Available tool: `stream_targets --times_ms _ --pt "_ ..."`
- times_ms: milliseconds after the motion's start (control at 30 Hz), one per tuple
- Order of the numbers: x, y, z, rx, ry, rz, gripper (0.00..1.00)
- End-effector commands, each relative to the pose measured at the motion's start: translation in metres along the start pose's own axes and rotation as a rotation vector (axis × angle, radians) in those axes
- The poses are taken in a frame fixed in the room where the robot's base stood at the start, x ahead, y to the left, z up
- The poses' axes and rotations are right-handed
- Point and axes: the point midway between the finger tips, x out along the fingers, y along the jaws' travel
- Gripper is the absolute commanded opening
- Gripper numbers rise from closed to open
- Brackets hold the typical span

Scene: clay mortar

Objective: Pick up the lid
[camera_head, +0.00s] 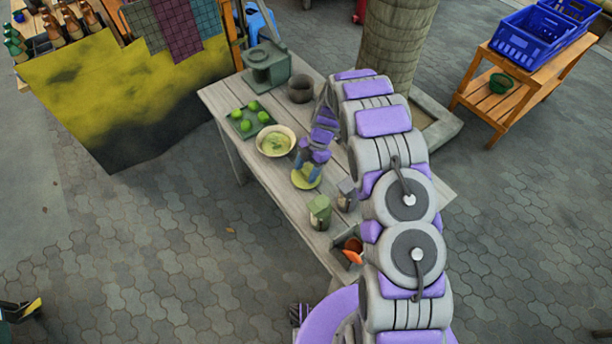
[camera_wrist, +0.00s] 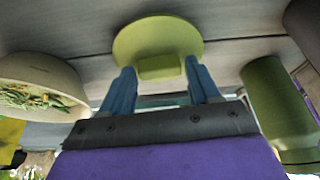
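The lid (camera_head: 299,182) is a round yellow-green disc on the grey plank table, partly hidden by my gripper in the head view. In the wrist view the lid (camera_wrist: 140,38) shows a block-shaped handle (camera_wrist: 160,67) on its face. My gripper (camera_head: 308,167) is just above the lid. In the wrist view its two blue fingers (camera_wrist: 160,80) stand apart on either side of the handle, with a visible gap at each side. The gripper looks open and empty. Whether a fingertip touches the lid's disc I cannot tell.
A cream bowl of green food (camera_head: 275,140) stands left of the lid, and a tray of green fruit (camera_head: 248,118) lies beyond. A green canister (camera_head: 319,212) and a grey canister (camera_head: 347,194) stand close on the near side. A dark pot (camera_head: 300,88) stands farther back.

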Motion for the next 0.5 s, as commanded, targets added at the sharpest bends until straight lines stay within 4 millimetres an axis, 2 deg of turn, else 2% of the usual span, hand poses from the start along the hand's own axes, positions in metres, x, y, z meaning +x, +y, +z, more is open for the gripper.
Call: stream_targets --times_ms 67,400,500 --pt "0.0000 -0.0001 0.0000 0.000 0.000 0.000 0.53" --pt "-0.0001 0.0000 0.0002 0.000 0.000 0.000 0.20" --pt "-0.0001 0.0000 0.0002 0.000 0.000 0.000 0.19"
